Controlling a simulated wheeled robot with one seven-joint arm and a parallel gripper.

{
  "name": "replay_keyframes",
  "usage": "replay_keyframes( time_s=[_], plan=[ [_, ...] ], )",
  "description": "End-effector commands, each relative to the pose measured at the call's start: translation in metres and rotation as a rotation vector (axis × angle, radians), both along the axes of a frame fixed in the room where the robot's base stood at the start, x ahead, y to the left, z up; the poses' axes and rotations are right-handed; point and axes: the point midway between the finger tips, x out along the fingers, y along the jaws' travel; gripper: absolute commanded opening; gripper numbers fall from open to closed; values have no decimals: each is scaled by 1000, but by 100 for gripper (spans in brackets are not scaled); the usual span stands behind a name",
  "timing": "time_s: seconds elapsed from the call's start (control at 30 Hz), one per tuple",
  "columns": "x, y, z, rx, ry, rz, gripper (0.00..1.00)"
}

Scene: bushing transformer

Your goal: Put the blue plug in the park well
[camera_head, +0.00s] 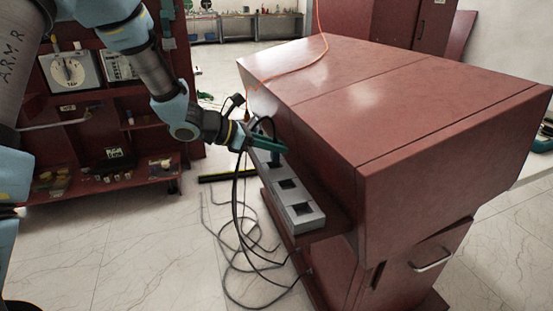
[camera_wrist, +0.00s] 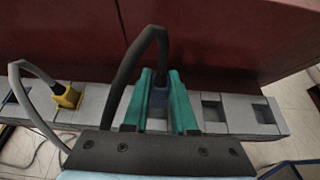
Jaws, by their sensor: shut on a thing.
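The blue plug (camera_wrist: 159,98) is between the two green fingers of my gripper (camera_wrist: 163,88) in the wrist view, with a dark cable arching from its top. In the head view, my gripper (camera_head: 268,144) is at the grey well block, and the blue plug (camera_head: 276,158) reaches down to the block's surface. I cannot tell how deep it sits in a well. The grey well block (camera_head: 294,203) lies along the cabinet's ledge. Square wells to the right in the wrist view, one (camera_wrist: 212,111) near the gripper and one (camera_wrist: 263,112) farther right, are empty. The task's park well is not marked.
A yellow plug (camera_wrist: 68,96) with a grey cable sits in the block to the left. The dark red cabinet (camera_head: 400,110) rises directly behind the ledge. Loose black cables (camera_head: 240,235) hang to the floor. An orange cable (camera_head: 300,68) crosses the cabinet top.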

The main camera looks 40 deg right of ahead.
Motion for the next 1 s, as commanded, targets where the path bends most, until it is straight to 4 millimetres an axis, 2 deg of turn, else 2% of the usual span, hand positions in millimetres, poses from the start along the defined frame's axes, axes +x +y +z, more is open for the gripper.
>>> replay_keyframes(
  time_s=[0.23,0.63,0.67,0.9,1.0],
  plan=[
    [0,0,-33,2,3,0,0],
    [0,0,-39,0,0,0,0],
    [0,0,-37,0,0,0,29],
    [0,0,-37,1,0,0,55],
    [0,0,-37,1,0,0,55]
  ],
)
